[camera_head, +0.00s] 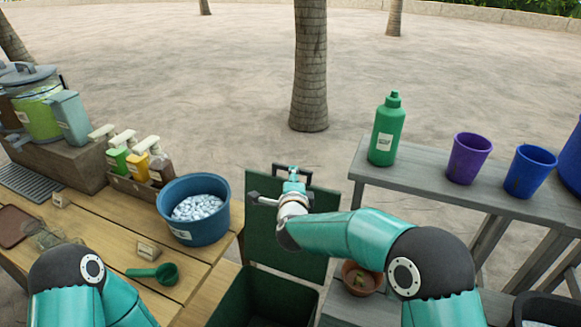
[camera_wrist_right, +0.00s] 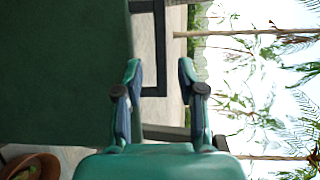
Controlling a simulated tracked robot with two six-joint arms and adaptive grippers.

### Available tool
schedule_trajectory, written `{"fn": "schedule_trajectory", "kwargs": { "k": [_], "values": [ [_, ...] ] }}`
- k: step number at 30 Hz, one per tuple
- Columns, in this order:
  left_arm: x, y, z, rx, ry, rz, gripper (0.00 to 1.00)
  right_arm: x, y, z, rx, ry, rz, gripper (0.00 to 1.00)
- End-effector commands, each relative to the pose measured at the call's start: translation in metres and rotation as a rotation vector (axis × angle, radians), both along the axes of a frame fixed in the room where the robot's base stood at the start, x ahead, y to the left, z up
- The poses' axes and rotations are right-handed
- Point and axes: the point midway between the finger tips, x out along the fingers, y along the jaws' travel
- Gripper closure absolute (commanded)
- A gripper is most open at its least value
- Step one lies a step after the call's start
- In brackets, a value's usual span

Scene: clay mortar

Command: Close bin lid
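The green bin (camera_head: 265,297) stands at the bottom centre of the head view. Its dark green lid (camera_head: 262,232) stands open and upright behind the bin's opening, with a black handle (camera_head: 277,171) at its top edge. My right gripper (camera_head: 294,173) is at the handle, partly hiding the lid. In the right wrist view the lid (camera_wrist_right: 60,70) fills the left side and the handle (camera_wrist_right: 158,45) shows beyond and between the fingertips. The right gripper (camera_wrist_right: 160,72) is open there; I cannot tell whether it touches the handle. My left arm shows at lower left, but its gripper is out of view.
A wooden counter left of the bin holds a blue tub (camera_head: 194,228) of white pieces and a green scoop (camera_head: 155,273). A grey shelf at right holds a green bottle (camera_head: 386,131) and cups. A brown pot (camera_head: 361,277) stands beside the lid. Open ground lies behind.

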Motion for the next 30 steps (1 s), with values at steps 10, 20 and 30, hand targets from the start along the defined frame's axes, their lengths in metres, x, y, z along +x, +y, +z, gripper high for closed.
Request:
{"fn": "schedule_trajectory", "kwargs": {
  "k": [10, 20, 30],
  "values": [
    [0.0, 0.0, 0.016, 0.0, 0.0, 0.0, 0.6, 0.038, 0.0, -0.007, 0.0, 0.0, 0.0, 0.6],
    [0.0, 0.0, 0.017, 0.0, 0.0, 0.0, 0.6, 0.041, 0.0, -0.008, 0.0, 0.0, 0.0, 0.6],
    [0.0, 0.0, 0.017, 0.0, 0.0, 0.0, 0.6, 0.041, 0.001, -0.009, 0.0, 0.0, 0.001, 1.0]
  ]
}}
